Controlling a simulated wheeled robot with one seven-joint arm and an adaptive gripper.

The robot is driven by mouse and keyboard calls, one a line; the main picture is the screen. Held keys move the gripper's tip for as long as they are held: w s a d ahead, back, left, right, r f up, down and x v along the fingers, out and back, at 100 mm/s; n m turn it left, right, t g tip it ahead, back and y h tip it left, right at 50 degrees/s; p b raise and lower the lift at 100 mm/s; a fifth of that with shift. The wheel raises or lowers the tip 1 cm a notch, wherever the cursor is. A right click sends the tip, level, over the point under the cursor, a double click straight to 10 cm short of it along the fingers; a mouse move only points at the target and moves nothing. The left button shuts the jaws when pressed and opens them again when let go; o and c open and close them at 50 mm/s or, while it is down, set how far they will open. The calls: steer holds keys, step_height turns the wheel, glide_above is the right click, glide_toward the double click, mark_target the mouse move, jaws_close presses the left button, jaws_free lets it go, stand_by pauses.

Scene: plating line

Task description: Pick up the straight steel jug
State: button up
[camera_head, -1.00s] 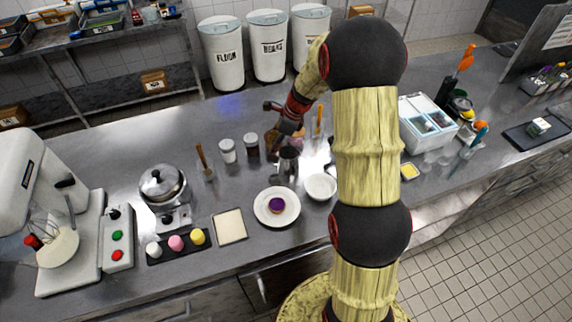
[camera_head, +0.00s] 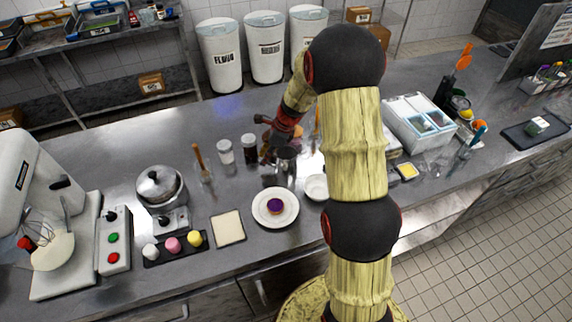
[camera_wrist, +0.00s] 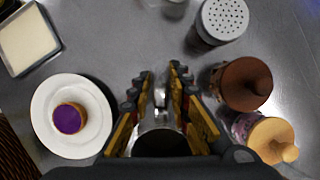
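The straight steel jug (camera_head: 288,163) stands on the steel counter behind the white plate, partly hidden by my gripper (camera_head: 270,150). In the wrist view the jug (camera_wrist: 160,128) shows its dark round mouth between the two fingers of my gripper (camera_wrist: 160,88). One finger is on each side of the jug, very close to its wall. I cannot tell whether the fingers press on it. The jug looks upright, and its base is hidden.
The white plate (camera_head: 258,217) with a purple-topped cake is close in front. A white bowl (camera_head: 316,187) stands to the right. Two shakers (camera_head: 225,152) (camera_head: 249,148) stand to the left. Wooden-topped pieces (camera_wrist: 245,84) (camera_wrist: 270,138) crowd one side in the wrist view.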

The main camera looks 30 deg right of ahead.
jaws_close()
stand_by(0.4)
steer(key=shift+r, duration=0.15)
